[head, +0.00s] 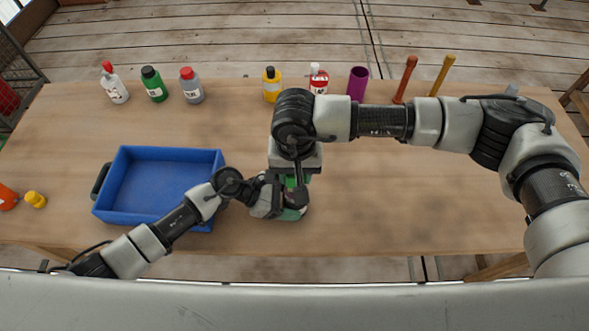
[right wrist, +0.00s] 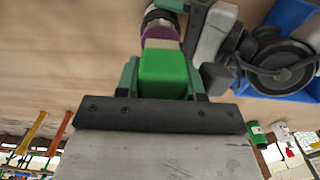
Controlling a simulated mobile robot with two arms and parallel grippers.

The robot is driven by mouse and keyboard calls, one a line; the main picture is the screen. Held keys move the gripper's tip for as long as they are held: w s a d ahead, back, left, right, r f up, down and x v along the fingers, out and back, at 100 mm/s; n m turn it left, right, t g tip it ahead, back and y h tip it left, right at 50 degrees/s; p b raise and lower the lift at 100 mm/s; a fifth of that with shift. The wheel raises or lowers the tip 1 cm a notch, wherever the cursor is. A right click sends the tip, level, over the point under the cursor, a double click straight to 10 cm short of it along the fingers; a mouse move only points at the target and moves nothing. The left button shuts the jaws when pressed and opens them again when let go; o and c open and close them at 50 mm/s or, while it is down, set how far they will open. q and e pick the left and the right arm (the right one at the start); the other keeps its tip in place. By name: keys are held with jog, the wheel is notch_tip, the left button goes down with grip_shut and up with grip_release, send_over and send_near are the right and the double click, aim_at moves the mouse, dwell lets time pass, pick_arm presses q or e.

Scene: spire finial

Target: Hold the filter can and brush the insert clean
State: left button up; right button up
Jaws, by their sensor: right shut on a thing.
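My right gripper (right wrist: 163,82) points down at the front middle of the table and is shut on a bright green block (right wrist: 163,72), which looks like the brush's handle. Just beyond the block in the right wrist view is a round part with a purple band (right wrist: 160,42) and a dark and silver end, possibly the filter can. My left gripper (head: 284,203) reaches in from the left, right beside the right gripper. Its fingers are mostly hidden, so I cannot tell what they grip. The insert and any bristles are not clearly visible.
A blue tray (head: 219,160) stands at the left. Along the back edge are several bottles, among them a green one (head: 153,84), a purple cup (head: 357,84), an orange stick (head: 405,79) and a yellow stick (head: 442,75). A small yellow object (head: 35,199) lies far left.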

jog(key=shift+s+d+r, duration=0.15)
jog(key=shift+s+d, duration=0.3)
jog(key=shift+s, duration=0.1)
jog(key=shift+w+a, duration=0.75)
jog(key=shift+s+d, duration=0.75)
jog(key=shift+w+a, duration=0.75)
jog(key=shift+a, duration=0.05)
